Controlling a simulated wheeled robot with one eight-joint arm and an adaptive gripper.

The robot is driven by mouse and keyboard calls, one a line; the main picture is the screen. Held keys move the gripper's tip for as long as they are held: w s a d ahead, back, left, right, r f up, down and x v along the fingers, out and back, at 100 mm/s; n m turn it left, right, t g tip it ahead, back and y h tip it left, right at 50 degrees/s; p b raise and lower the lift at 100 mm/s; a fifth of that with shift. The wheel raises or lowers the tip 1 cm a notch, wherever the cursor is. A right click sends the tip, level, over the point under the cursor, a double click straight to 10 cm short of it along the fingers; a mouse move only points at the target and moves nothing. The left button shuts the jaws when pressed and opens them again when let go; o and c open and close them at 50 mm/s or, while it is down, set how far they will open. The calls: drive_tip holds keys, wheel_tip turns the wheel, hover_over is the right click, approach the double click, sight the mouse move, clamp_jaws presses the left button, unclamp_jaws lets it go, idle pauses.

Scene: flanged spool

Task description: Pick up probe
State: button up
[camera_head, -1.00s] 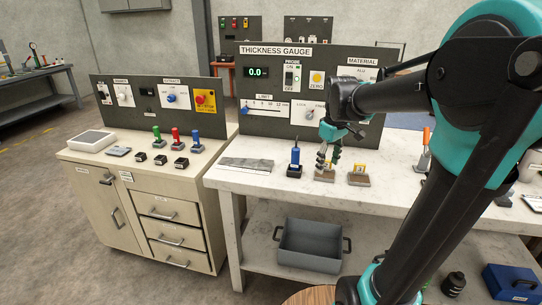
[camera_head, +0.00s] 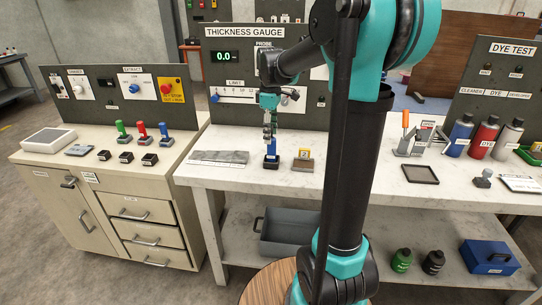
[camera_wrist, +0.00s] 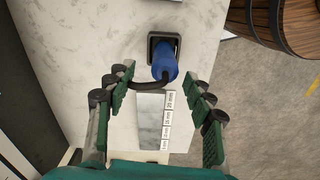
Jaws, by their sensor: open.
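The blue probe (camera_head: 271,149) stands upright in a small black holder (camera_head: 271,163) on the white bench, below the thickness gauge panel. My gripper (camera_head: 269,131) points down right above the probe in the head view. In the wrist view, the probe (camera_wrist: 165,62) sits in its holder with a dark cable looping from it toward the left finger. My gripper (camera_wrist: 157,80) is open there, its green-padded fingers on either side of the cable and the near end of the probe. The fingers look apart from the probe, and nothing is held.
The gauge panel (camera_head: 232,85) rises behind. A grey bin (camera_head: 285,232) sits on the lower shelf.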

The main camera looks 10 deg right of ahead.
sight(272, 150)
drive_tip(key=shift+s+d+f, duration=0.1)
drive_tip(key=shift+s+f, duration=0.1)
drive_tip(key=shift+f, duration=1.65)
drive_tip(key=shift+s+f, duration=0.15)
drive_tip(key=shift+f, duration=1.65)
clamp_jaws()
drive_tip(key=shift+r, duration=0.1)
wheel_tip(272, 150, up, 20)
